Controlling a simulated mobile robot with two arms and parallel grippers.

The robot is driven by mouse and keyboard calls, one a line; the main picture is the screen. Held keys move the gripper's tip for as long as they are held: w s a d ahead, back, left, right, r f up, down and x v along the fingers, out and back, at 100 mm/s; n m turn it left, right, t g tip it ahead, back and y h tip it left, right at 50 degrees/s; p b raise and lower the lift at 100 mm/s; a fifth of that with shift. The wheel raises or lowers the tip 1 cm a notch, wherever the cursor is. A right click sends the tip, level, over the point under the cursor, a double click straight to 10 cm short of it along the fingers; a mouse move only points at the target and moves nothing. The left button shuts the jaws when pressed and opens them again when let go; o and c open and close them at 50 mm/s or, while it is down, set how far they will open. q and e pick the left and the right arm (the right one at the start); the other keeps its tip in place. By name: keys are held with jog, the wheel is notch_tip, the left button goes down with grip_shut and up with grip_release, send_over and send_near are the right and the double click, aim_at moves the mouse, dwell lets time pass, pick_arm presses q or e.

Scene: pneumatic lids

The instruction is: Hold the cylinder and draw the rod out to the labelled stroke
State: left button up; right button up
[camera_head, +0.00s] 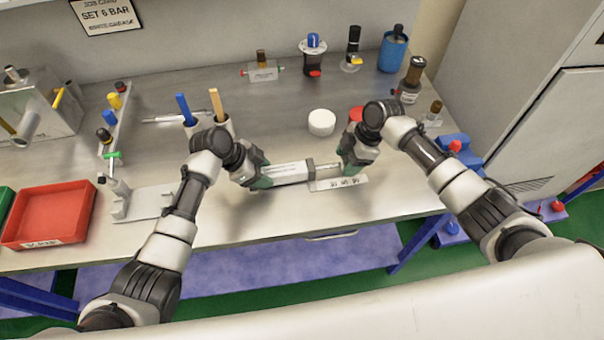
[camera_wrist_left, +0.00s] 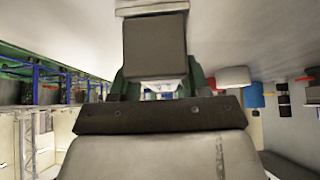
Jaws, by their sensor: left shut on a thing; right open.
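The pale grey cylinder (camera_head: 288,173) lies roughly level over the front middle of the bench. My left gripper (camera_head: 262,181) is shut on its left end, with green-tipped fingers. A darker end block (camera_head: 310,170) shows at its right end. A short piece of rod seems to run from there toward my right gripper (camera_head: 343,165), which is open at the rod's end. Whether its fingers touch the rod cannot be told. A white marked plate (camera_head: 340,184) lies below the rod; its marks are too small to read. In the left wrist view, a dark block (camera_wrist_left: 155,50) fills the space between my left fingers.
A white fixture (camera_head: 150,203) and a red tray (camera_head: 48,215) stand to the left. A white round pot (camera_head: 321,122) and a red-topped item (camera_head: 356,114) stand behind the cylinder. A holder with blue and tan handles (camera_head: 207,126) is behind my left gripper. The bench's front edge is near.

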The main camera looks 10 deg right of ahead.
pick_arm(q)
jog(key=shift+s+f, duration=0.1)
pick_arm(e)
jog(key=shift+v, duration=2.9)
jog(key=v, duration=1.2)
jog(key=shift+s, duration=0.1)
pick_arm(q)
jog(key=o, duration=0.9)
jog(key=shift+o, duration=0.2)
pick_arm(e)
jog(key=shift+a, duration=0.1)
